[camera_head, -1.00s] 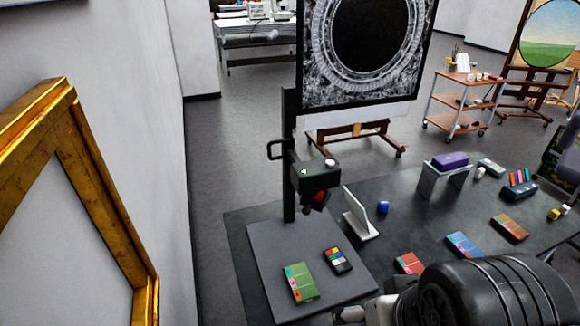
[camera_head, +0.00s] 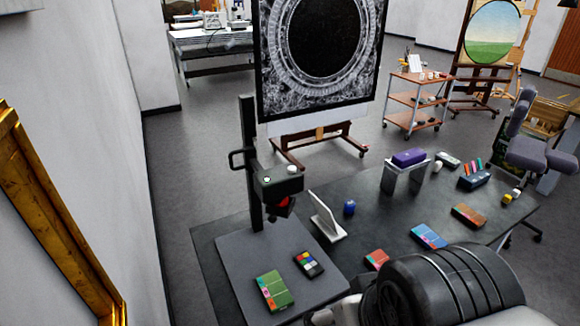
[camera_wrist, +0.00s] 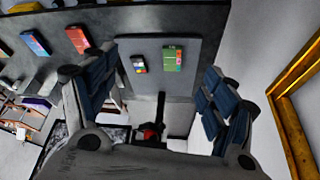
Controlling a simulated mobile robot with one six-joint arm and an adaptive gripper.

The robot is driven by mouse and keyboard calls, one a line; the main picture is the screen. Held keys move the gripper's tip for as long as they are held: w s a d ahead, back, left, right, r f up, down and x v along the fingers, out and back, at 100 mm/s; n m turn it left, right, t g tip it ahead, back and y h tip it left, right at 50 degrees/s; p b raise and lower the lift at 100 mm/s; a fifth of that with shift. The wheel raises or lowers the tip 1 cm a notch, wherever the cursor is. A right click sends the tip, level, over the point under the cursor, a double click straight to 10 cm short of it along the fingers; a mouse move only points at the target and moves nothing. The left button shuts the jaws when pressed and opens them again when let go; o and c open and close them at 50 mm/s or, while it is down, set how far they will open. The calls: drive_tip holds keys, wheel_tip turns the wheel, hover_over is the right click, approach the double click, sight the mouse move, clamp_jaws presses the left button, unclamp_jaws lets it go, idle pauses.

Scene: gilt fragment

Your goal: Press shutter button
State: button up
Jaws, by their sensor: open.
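A dark box-shaped camera (camera_head: 278,184) is mounted on the black upright column (camera_head: 249,150) of a copy stand. A small pale round button (camera_head: 293,170) shows on the camera's top, and a second small pale spot is on its front. A red part shows underneath. The stand's grey baseboard (camera_head: 235,275) lies below. In the wrist view, my gripper (camera_wrist: 157,75) is open and empty. The camera shows beyond it near the lower middle (camera_wrist: 150,132), apart from the fingers, partly hidden by the gripper body. The button cannot be made out there.
A green card (camera_head: 273,291) and a colour checker (camera_head: 308,264) lie on the baseboard. A white angled panel (camera_head: 327,217) and a blue jar (camera_head: 349,207) stand to its right. A gilt frame (camera_head: 55,220) is at the left wall. A large dark picture (camera_head: 280,100) stands behind.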

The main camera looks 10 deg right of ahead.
drive_tip(key=shift+c, duration=0.3)
clamp_jaws()
idle(0.8)
idle(1.2)
